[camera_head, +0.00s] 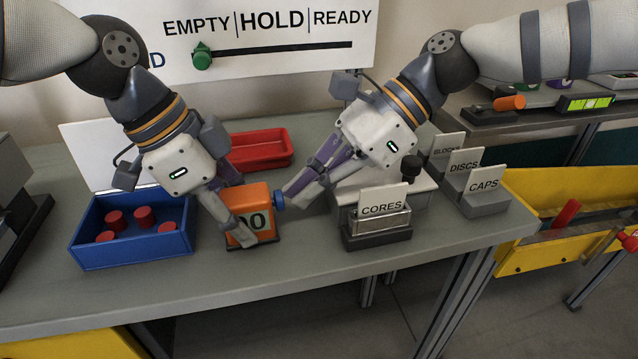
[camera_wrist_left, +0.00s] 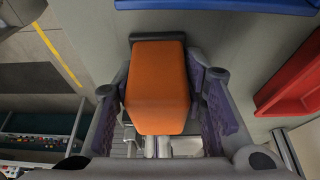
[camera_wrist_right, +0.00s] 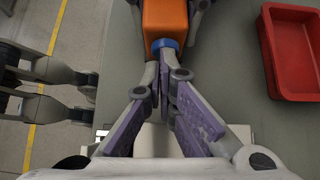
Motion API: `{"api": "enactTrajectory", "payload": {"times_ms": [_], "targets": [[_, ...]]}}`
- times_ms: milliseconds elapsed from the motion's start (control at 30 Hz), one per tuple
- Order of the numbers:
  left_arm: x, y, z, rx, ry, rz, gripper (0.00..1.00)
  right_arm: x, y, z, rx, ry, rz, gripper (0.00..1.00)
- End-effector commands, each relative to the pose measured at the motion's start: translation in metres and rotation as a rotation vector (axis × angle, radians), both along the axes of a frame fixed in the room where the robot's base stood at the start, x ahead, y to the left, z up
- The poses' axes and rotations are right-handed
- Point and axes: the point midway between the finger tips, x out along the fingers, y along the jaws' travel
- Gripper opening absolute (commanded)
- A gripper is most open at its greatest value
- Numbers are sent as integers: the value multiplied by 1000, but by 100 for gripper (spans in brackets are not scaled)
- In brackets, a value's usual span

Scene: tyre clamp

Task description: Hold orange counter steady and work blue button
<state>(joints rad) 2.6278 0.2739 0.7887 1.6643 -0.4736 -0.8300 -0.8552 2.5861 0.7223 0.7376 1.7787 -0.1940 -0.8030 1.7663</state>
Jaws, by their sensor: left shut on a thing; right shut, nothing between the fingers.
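The orange counter (camera_head: 240,199) stands on the grey table with its number face to the front; a "0" shows, and part of the number is hidden by a left finger. My left gripper (camera_head: 234,212) is shut on the counter, one finger on each side, as the left wrist view shows on its orange top (camera_wrist_left: 158,88). The blue button (camera_head: 279,200) sticks out of the counter's right side; it also shows in the right wrist view (camera_wrist_right: 165,45). My right gripper (camera_head: 287,200) is shut and empty, its fingertips at the button, touching or nearly touching it.
A blue bin (camera_head: 135,250) with several red discs stands left of the counter. A red tray (camera_head: 262,152) lies behind. A CORES holder (camera_head: 377,238) stands to the right, with DISCS and CAPS cards beyond. A sign with a green slider (camera_head: 202,58) hangs at the back.

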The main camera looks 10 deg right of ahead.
Motion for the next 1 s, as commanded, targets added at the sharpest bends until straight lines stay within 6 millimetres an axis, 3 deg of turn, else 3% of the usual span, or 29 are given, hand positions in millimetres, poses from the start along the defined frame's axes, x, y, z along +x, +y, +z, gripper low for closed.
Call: {"api": "enactTrajectory", "payload": {"times_ms": [133,467,1000], "targets": [[-1,0,-3,2,5,-1,14,-1,12,-1,-2,2,1,0],[-1,-2,-2,-3,5,-2,14,-1,11,-1,-2,3,2,0],[-1,-1,-2,0,5,-2,14,2,-58,64,-1,-3,-2,0]]}}
